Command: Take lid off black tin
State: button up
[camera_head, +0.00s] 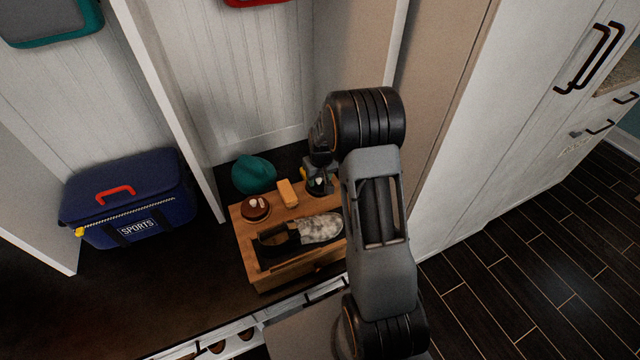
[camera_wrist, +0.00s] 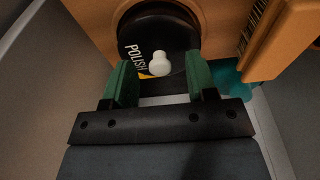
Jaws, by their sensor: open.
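The black tin (camera_wrist: 140,30), with POLISH lettering on its lid, sits in a round recess in orange-brown wood in the wrist view. A white knob (camera_wrist: 160,62) stands on its lid. My gripper (camera_wrist: 160,74) is open, with its two green fingers on either side of the knob. A gap shows between each finger and the knob, so I see no grip. In the head view my gripper (camera_head: 318,182) is over the back right of the wooden shoe box (camera_head: 285,268). There it largely hides the black tin.
On the box are a brown tin (camera_head: 255,209) with a pale knob, an orange block (camera_head: 288,193) and a patterned shoe (camera_head: 318,229). A teal cloth-like item (camera_head: 254,174) lies behind. A blue sports cooler (camera_head: 130,200) stands left. A partition (camera_head: 160,110) separates the cubbies.

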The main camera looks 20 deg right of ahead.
jog(key=shift+f, duration=0.15)
jog(key=shift+c, duration=0.3)
grip_shut()
dwell(0.3)
